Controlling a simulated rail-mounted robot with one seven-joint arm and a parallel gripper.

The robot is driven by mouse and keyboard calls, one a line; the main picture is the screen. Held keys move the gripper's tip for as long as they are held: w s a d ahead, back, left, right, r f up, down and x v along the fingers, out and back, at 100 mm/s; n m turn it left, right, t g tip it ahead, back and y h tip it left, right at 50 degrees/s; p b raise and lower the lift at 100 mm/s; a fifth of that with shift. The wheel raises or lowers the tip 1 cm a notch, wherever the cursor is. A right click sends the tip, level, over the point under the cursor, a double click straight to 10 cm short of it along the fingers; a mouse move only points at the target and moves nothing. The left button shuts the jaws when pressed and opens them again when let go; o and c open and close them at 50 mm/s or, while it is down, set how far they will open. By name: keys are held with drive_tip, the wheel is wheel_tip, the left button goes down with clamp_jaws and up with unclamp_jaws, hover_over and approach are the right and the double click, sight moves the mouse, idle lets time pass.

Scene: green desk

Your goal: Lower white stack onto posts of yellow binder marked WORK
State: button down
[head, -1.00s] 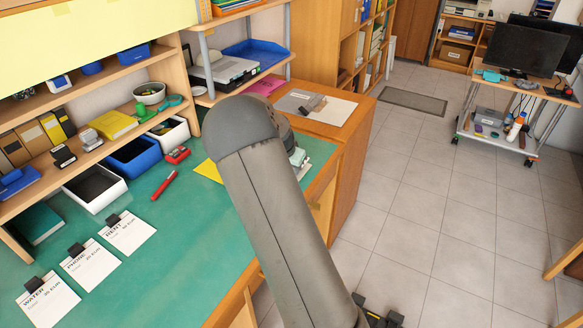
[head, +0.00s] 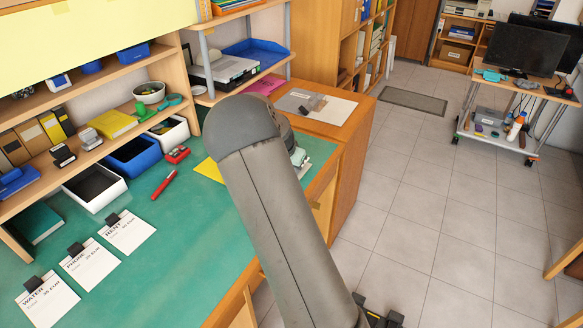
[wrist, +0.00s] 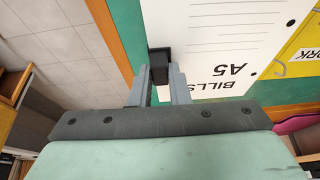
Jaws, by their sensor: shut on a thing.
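In the wrist view the white stack (wrist: 215,40), printed BILLS A5, lies flat below my gripper (wrist: 159,82). My gripper is shut on the black clip (wrist: 160,60) at the stack's edge. Two dark holes show along the stack's right edge. The yellow binder (wrist: 293,62) with a WORK label lies right of the stack, partly cut off by the frame. In the head view a yellow corner (head: 207,170), probably the binder, shows beside my arm, which hides the stack and gripper. I cannot tell the gap between stack and desk.
The green desk (head: 190,235) has a red marker (head: 165,184) and three clipped bill sheets (head: 92,264) at left. White and blue bins (head: 134,156) stand along the shelf. In the wrist view the desk's wooden edge (wrist: 108,35) and tiled floor lie left of the stack.

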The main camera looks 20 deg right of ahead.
drive_tip(key=shift+f+b, duration=0.95)
drive_tip(key=shift+f, duration=0.4)
idle(1.9)
drive_tip(key=c, duration=1.1)
unclamp_jaws()
drive_tip(key=shift+o, duration=0.2)
drive_tip(key=shift+r+p, duration=2.2)
drive_tip(key=shift+r, duration=1.35)
